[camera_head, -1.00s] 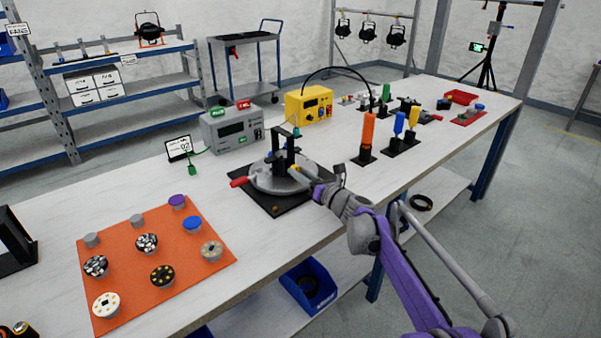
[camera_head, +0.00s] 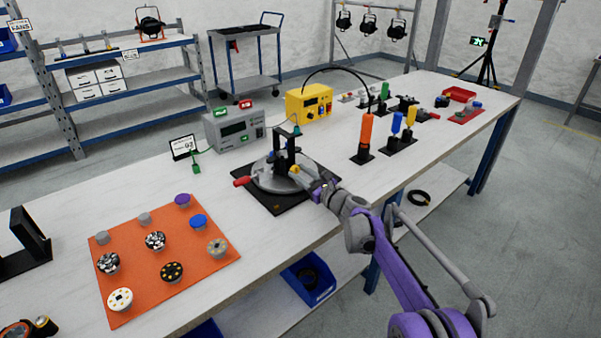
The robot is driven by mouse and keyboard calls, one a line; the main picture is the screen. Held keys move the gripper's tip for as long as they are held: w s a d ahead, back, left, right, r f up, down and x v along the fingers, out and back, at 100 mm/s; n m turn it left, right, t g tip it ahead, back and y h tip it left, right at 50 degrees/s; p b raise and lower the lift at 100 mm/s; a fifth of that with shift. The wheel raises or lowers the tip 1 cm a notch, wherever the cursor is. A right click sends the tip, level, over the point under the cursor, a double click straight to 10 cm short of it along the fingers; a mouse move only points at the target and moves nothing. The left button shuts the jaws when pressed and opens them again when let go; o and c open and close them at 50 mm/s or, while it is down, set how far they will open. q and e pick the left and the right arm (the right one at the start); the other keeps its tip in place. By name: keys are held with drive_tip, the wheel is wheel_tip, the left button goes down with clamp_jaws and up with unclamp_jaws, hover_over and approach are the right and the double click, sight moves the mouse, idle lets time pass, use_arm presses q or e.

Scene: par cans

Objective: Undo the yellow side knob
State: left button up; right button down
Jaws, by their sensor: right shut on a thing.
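The yellow side knob (camera_head: 295,169) shows as a small yellow patch on the right side of a round grey fixture (camera_head: 262,183). The fixture stands on a black base plate on the bench and has a black upright post and a red handle (camera_head: 242,181) on its left. My right gripper (camera_head: 302,175) reaches in from the right and is shut on the yellow side knob; its fingers hide most of the knob. My left gripper is not in view.
An orange mat (camera_head: 135,289) with several round parts lies left of the fixture. A grey meter (camera_head: 234,128) and a yellow power unit (camera_head: 309,103) stand behind it. Upright orange and blue tools (camera_head: 366,130) stand to the right. The bench front is clear.

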idle(0.3)
drive_tip(key=c, duration=0.5)
unclamp_jaws()
drive_tip(key=p+v, duration=0.1)
drive_tip(key=v, duration=0.9)
drive_tip(key=shift+s+d, duration=0.2)
drive_tip(key=shift+s, duration=0.15)
